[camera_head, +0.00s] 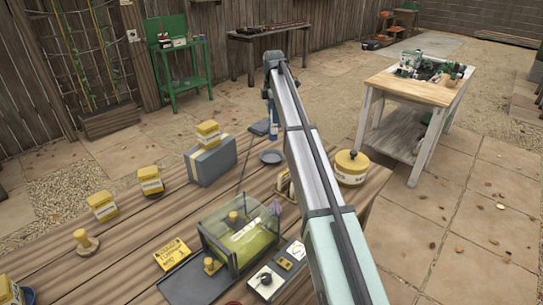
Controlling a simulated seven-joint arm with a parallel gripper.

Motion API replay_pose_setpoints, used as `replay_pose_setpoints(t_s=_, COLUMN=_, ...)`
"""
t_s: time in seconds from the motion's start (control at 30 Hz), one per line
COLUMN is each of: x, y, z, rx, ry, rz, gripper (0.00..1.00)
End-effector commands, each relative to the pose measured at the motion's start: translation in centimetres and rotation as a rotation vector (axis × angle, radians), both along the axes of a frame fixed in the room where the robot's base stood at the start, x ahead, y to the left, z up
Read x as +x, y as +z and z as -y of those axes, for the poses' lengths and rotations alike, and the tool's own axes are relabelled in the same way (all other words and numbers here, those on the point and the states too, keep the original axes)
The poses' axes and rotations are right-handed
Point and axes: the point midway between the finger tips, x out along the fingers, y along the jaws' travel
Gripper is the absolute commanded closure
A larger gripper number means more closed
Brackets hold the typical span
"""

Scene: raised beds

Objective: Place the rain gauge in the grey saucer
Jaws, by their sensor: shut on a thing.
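My gripper (272,118) is small and far off at the end of my arm, over the back of the wooden table. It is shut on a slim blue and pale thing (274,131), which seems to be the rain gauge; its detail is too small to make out. The grey saucer (271,157) lies on the table just in front of and below it in the picture. The saucer looks empty. The held thing shows upright, and I cannot tell its height above the table.
A yellow lidded tin (351,168) stands right, beyond my arm. A clear-walled box (240,238) and a dark tray (197,285) are nearer. My arm hides part of the table.

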Motion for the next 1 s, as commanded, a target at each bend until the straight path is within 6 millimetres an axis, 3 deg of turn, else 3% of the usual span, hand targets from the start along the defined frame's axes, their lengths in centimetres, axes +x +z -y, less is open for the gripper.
replay_pose_setpoints(t_s=0.17, x=0.5, y=-0.9, z=-0.7, rx=0.000, ry=-0.003, rz=-0.002, gripper=0.59)
replay_pose_setpoints(t_s=0.5, x=0.4, y=-5.8, z=-0.7, rx=0.000, ry=-0.002, rz=-0.001, gripper=0.59)
replay_pose_setpoints(t_s=1.0, x=0.5, y=-10.1, z=-0.7, rx=0.000, ry=-0.002, rz=-0.001, gripper=0.59)
